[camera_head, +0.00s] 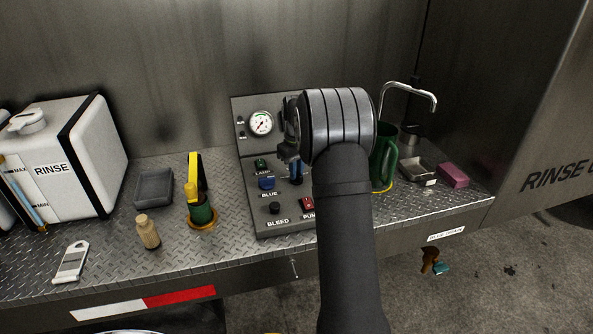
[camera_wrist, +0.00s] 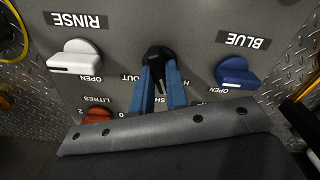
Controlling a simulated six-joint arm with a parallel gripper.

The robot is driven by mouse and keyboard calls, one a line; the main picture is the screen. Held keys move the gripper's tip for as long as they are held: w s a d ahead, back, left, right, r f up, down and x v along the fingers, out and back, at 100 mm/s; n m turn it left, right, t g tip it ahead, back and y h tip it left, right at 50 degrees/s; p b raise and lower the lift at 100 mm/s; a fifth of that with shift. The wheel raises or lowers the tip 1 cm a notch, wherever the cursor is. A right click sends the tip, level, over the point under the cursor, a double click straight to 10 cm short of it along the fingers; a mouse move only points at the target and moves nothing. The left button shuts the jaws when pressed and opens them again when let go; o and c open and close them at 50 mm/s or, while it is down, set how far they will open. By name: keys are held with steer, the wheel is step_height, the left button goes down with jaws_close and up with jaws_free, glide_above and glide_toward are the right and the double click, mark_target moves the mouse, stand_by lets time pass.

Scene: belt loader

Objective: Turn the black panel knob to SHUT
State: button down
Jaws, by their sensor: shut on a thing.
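The black knob (camera_wrist: 158,58) sits on the grey panel (camera_wrist: 200,25), between a white knob and a blue knob in the wrist view. My gripper (camera_wrist: 160,82) is shut on it, one blue finger on each side. The lettering shows upside down there. "OUT" stands left of the knob, and letters starting "SH" show between the fingers, partly covered. I cannot tell exactly where the knob points. In the head view my wrist and forearm cover the black knob and much of the panel's right part.
The white RINSE knob (camera_wrist: 75,57), blue BLUE knob (camera_wrist: 236,73) and orange LITRES knob (camera_wrist: 97,115) are close by. A yellow-handled tool (camera_head: 194,180) stands left of the panel, and a green mug (camera_head: 384,160) right of it. A white RINSE tank (camera_head: 85,140) stands far left.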

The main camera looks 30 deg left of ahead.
steer(key=shift+m, duration=2)
steer(key=c, duration=1.4)
jaws_free()
steer(key=shift+c, duration=0.2)
step_height(320, 180, up, 17)
steer(key=shift+r, duration=0.2)
steer(key=shift+f, duration=0.1)
step_height(320, 180, down, 17)
steer(key=shift+f, duration=0.15)
